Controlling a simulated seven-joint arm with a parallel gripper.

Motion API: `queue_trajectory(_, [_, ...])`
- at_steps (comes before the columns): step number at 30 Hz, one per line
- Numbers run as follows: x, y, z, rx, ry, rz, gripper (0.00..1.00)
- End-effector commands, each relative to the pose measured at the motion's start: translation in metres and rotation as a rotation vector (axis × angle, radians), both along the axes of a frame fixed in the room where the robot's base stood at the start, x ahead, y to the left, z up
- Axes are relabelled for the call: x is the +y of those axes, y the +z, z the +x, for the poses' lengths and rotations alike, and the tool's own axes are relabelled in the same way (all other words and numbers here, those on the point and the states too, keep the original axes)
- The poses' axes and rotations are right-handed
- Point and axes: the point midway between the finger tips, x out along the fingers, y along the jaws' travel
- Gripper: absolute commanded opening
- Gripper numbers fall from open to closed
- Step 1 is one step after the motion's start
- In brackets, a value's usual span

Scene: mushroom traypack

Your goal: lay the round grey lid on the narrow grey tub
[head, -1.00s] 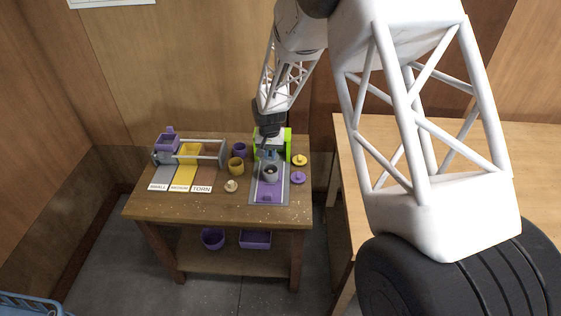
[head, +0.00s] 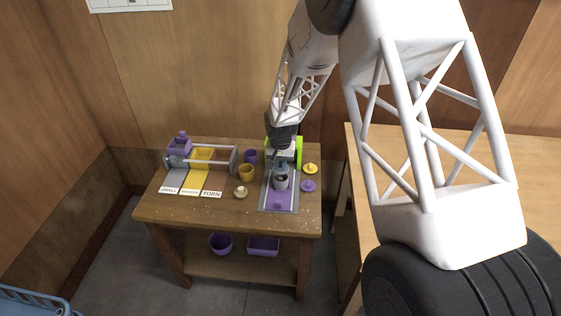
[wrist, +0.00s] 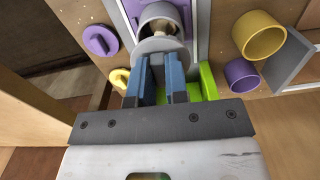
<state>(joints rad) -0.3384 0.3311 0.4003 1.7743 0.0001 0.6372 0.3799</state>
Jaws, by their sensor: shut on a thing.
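My gripper (wrist: 159,68) is shut on the round grey lid (wrist: 162,46), which sits at its blue fingertips in the wrist view. The narrow grey tub (wrist: 147,14) is just beyond the lid, with pale mushroom pieces inside. The lid overlaps the tub's near edge in that view, and part of the opening still shows; I cannot tell whether they touch. In the head view the grey tub (head: 281,185) stands upright on the grey and purple strip, with my gripper (head: 281,169) right over it. The lid is hard to make out there.
A yellow lid (head: 310,168) and a purple lid (head: 308,186) lie right of the strip. A yellow tub (head: 246,173) and a purple tub (head: 251,156) stand left. A bright green part (head: 299,151) stands behind. A mushroom on a small dish (head: 240,192) is front left.

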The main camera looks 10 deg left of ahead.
Motion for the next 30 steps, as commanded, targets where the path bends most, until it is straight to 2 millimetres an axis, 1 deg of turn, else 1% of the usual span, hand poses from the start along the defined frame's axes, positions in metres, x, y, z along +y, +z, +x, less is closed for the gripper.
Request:
queue_trajectory(6, [0.000, -0.015, 0.000, 0.000, 0.000, 0.000, 0.00])
queue_trajectory(12, [0.000, -0.023, 0.000, 0.000, 0.000, 0.000, 0.00])
queue_trajectory(30, [0.000, -0.026, 0.000, 0.000, 0.000, 0.000, 0.00])
